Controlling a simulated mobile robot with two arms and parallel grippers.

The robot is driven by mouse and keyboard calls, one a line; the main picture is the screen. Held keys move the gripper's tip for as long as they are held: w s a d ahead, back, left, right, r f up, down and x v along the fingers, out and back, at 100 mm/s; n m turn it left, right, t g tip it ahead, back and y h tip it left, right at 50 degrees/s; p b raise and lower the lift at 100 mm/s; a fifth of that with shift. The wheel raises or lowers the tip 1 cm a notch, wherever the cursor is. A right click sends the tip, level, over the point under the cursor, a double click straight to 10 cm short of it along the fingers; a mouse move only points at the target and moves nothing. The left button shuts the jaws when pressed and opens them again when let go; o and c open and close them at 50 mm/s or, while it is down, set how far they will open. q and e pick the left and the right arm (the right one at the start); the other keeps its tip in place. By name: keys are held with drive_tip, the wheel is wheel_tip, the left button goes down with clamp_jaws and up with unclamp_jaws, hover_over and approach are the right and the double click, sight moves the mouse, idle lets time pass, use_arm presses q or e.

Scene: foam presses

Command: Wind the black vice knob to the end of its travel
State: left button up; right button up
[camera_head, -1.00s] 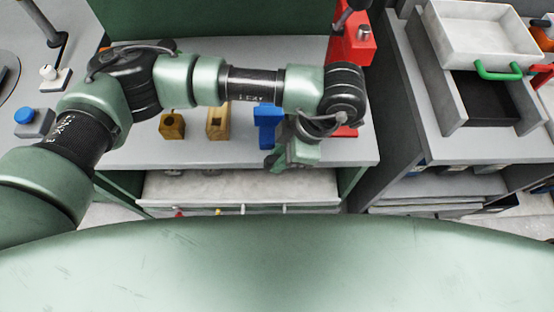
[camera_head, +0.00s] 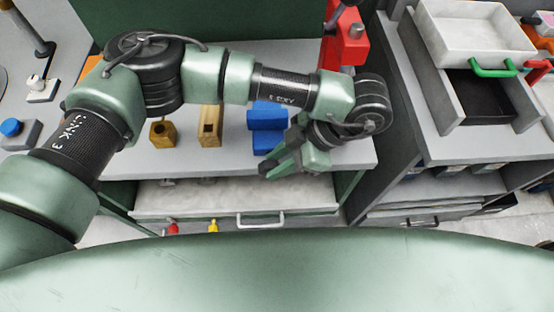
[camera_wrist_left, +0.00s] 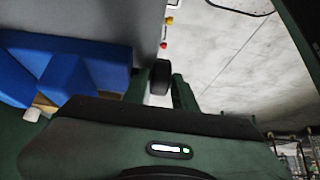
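The blue vice (camera_head: 267,115) stands at the front of the bench in the head view and fills the upper left of the left wrist view (camera_wrist_left: 70,68). Its black knob (camera_wrist_left: 160,77) shows in the left wrist view as a short dark cylinder. My left gripper (camera_head: 268,173) reaches in from the right, in front of the vice. In the left wrist view its two fingers (camera_wrist_left: 161,88) stand apart, one on each side of the knob. I cannot tell whether they touch it. The knob is hidden in the head view. My right gripper is not in view.
Yellow (camera_head: 163,132) and wooden (camera_head: 210,125) blocks stand left of the vice. A red press (camera_head: 345,45) stands behind my wrist. A drawer (camera_head: 235,197) is below the bench front. A white tray (camera_head: 478,35) is at the right.

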use_arm(q)
drive_tip(key=shift+o, duration=0.8)
drive_tip(key=b+v, duration=0.1)
drive_tip(key=v, duration=0.7)
